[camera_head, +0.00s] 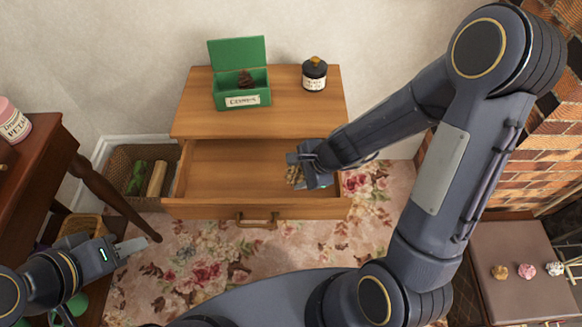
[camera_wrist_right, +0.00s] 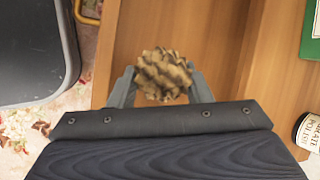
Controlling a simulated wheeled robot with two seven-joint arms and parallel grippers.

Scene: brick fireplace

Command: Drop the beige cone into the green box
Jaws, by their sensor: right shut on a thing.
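The beige cone (camera_wrist_right: 162,75) is a ridged tan pine cone held between the fingers of my right gripper (camera_wrist_right: 162,88) in the right wrist view. In the head view the cone (camera_head: 293,175) shows beside my right gripper (camera_head: 300,172), over the open drawer. The green box (camera_head: 243,98) stands on the cabinet top at the back left, its lid raised. A dark brown cone (camera_head: 246,79) lies inside it. My left gripper (camera_head: 126,249) is at the lower left, away from the cabinet; its finger gap is not clear.
The drawer (camera_head: 225,165) is pulled out and looks empty elsewhere. A dark jar (camera_head: 314,75) stands right of the box on the cabinet top. A wicker basket (camera_head: 127,170) is left of the cabinet. A brown table (camera_head: 520,285) holds small items at the right.

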